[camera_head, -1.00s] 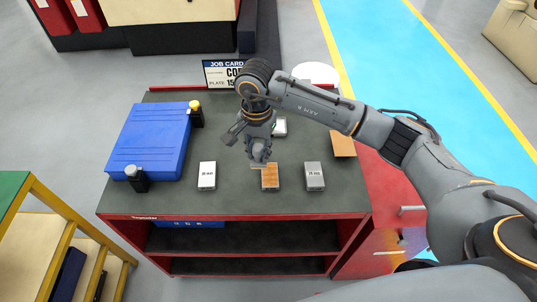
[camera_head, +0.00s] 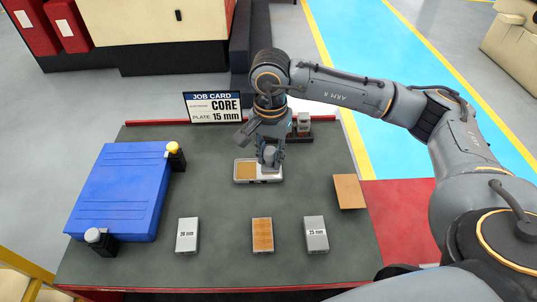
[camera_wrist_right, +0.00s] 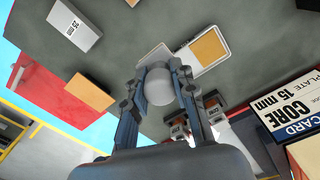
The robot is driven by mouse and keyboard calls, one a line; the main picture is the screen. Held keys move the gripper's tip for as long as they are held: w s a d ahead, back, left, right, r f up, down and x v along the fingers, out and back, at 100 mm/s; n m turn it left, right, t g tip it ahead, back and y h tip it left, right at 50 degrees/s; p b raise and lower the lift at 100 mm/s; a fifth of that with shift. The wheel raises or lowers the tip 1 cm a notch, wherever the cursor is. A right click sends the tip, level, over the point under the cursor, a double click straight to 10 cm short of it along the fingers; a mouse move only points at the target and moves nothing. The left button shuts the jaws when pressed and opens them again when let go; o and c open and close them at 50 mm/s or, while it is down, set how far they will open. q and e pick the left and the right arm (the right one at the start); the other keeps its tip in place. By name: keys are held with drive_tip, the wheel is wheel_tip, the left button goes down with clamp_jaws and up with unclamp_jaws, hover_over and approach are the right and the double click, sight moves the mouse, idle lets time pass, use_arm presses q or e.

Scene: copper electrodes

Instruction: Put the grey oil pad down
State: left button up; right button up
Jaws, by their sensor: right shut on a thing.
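My right gripper (camera_head: 270,156) is shut on a small grey round-ended piece (camera_wrist_right: 160,84), which looks like the grey oil pad. In the wrist view the piece sits between the two fingers. The gripper is over the right half of a pale two-part tray (camera_head: 238,179). The tray's left half holds a tan pad (camera_head: 246,170), also seen in the wrist view (camera_wrist_right: 207,48). The fingers and the piece partly hide the right half, and I cannot tell whether the piece touches it. My left gripper is not in view.
Grey blocks marked 20 mm (camera_head: 187,236) and 25 mm (camera_head: 315,234) flank a brown-topped block (camera_head: 262,236). A blue case (camera_head: 120,190) is left; a tan square (camera_head: 349,191) is right. A job card (camera_head: 213,107) and a dark holder (camera_head: 299,137) stand behind.

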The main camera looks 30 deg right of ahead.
drive_tip(key=w+d+f, duration=0.1)
drive_tip(key=w+f, duration=0.1)
drive_tip(key=w+d+f+p, duration=0.1)
drive_tip(key=w+f, duration=0.1)
drive_tip(key=w+d+f+p, duration=0.1)
drive_tip(key=w+f, duration=0.1)
drive_tip(key=shift+w+d+f, duration=0.2)
drive_tip(key=shift+w+f, duration=0.1)
drive_tip(key=shift+f, duration=0.05)
drive_tip(key=shift+w+d+f, duration=0.1)
drive_tip(key=shift+w+f, duration=0.1)
drive_tip(key=shift+f, duration=0.05)
wheel_tip(320, 180, down, 2)
drive_tip(key=shift+f+p, duration=0.1)
drive_tip(key=shift+p, duration=0.95)
drive_tip(key=shift+f, duration=0.5)
drive_tip(key=shift+f+b, duration=0.25)
drive_tip(key=shift+b, duration=0.05)
drive_tip(key=o, duration=1)
drive_tip(key=shift+r, duration=0.1)
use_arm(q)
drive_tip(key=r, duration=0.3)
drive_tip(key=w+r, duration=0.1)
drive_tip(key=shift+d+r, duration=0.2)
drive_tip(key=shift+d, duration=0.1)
